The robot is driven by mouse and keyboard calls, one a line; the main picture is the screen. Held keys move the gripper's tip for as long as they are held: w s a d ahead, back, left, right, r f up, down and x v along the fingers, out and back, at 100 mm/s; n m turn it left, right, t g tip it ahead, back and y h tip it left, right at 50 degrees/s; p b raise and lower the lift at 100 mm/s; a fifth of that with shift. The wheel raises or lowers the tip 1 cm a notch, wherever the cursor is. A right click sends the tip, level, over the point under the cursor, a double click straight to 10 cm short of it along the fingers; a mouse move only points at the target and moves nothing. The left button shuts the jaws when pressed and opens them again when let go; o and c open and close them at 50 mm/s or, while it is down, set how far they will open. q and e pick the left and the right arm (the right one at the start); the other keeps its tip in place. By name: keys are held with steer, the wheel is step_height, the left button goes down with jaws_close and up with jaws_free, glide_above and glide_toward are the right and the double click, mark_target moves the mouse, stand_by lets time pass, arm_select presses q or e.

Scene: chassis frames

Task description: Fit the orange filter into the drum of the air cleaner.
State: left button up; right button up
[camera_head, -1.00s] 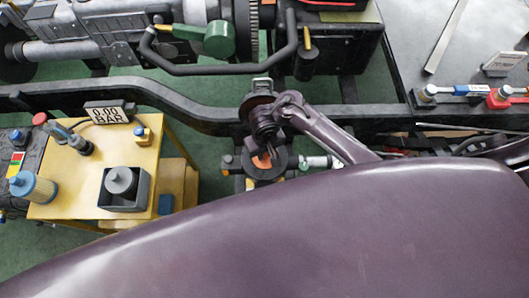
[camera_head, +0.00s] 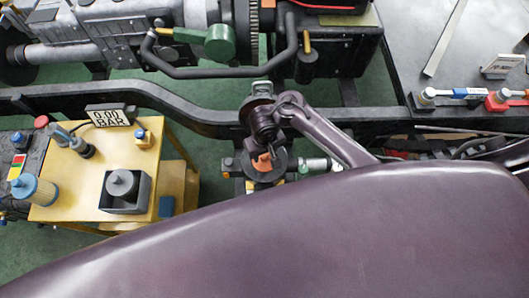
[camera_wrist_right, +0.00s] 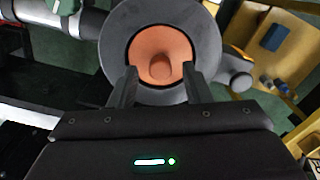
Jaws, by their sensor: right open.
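The drum of the air cleaner (camera_head: 281,165) shows in the head view as a dark round body below the chassis rail. In the right wrist view it is a thick dark grey ring (camera_wrist_right: 117,40). The orange filter (camera_head: 262,162) lies inside the ring's outline. In the wrist view the filter (camera_wrist_right: 150,50) is a round orange face with a knob at its lower middle. How deep it sits I cannot tell. My right gripper (camera_wrist_right: 163,78) is open, with its two fingers apart in front of the ring's near side. Its tips (camera_head: 271,150) partly cover the drum in the head view. My left gripper is out of view.
A yellow cart (camera_head: 75,195) at left carries a grey box (camera_head: 143,190), a gauge display (camera_head: 108,115) and a blue-topped canister (camera_head: 38,190). The dark chassis rail (camera_head: 185,118) runs behind the drum. An engine (camera_head: 110,35) stands beyond. A grey bench (camera_head: 425,85) is at right.

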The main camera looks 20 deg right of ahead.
step_height(320, 180, up, 11)
steer(key=p, duration=0.6)
steer(key=shift+f, duration=0.15)
steer(key=shift+s, duration=0.1)
